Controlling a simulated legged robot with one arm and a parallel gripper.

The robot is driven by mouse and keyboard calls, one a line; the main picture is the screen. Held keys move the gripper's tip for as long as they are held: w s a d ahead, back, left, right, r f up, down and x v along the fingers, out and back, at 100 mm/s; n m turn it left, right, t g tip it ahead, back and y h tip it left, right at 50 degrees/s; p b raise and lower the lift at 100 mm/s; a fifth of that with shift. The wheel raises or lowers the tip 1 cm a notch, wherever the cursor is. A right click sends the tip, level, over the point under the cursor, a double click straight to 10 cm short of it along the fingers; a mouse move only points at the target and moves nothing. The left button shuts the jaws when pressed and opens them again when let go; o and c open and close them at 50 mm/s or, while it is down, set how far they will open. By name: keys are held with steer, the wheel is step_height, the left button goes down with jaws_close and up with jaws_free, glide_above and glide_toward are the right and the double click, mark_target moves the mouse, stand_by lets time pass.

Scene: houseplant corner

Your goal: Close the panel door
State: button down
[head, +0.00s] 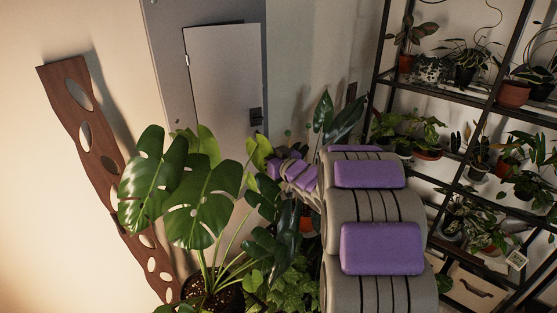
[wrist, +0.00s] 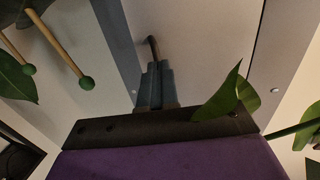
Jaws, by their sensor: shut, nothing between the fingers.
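The panel door (head: 225,75) is a pale upright rectangle in a grey frame (head: 168,60) in the head view, with a dark latch (head: 256,116) low on its right side. In the wrist view the pale door surface (wrist: 205,45) fills the upper middle. My gripper (wrist: 155,72) is shut and empty, pointing at that surface. A dark curved piece (wrist: 152,46) shows just beyond the fingertips; I cannot tell if they touch it. In the head view leaves hide the fingers.
A large monstera (head: 195,195) stands in front of the door, its leaves close to my arm. A leaf (wrist: 235,98) overlaps my gripper in the wrist view. A black plant shelf (head: 480,100) stands right. A wooden holed board (head: 95,145) leans on the left wall.

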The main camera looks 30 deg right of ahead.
mark_target(263, 138)
steer(key=shift+w+d+r+y+p, duration=0.15)
steer(key=shift+w+d+p, duration=0.05)
steer(key=shift+w+p, duration=0.3)
steer(key=shift+w+d+r+y+p, duration=0.1)
steer(key=shift+w+d+y+p, duration=0.05)
steer(key=shift+w+p, duration=0.35)
steer(key=shift+w+n+y+p, duration=0.3)
steer(key=shift+w+n+p, duration=0.15)
steer(key=shift+p, duration=0.65)
steer(key=w+n+y+p, duration=0.1)
steer(key=w+y+p, duration=0.1)
steer(key=p, duration=0.3)
steer(key=w+d+n+g+y+p, duration=0.1)
steer(key=w+n+y+p, duration=0.1)
steer(key=p, duration=0.3)
steer(key=shift+w+d+f+y, duration=0.1)
steer(key=shift+w+y, duration=0.2)
steer(key=shift+w, duration=0.1)
steer(key=shift+w+d+f+g+p, duration=0.1)
steer(key=shift+w+g+p, duration=0.2)
steer(key=shift+w+p, duration=0.7)
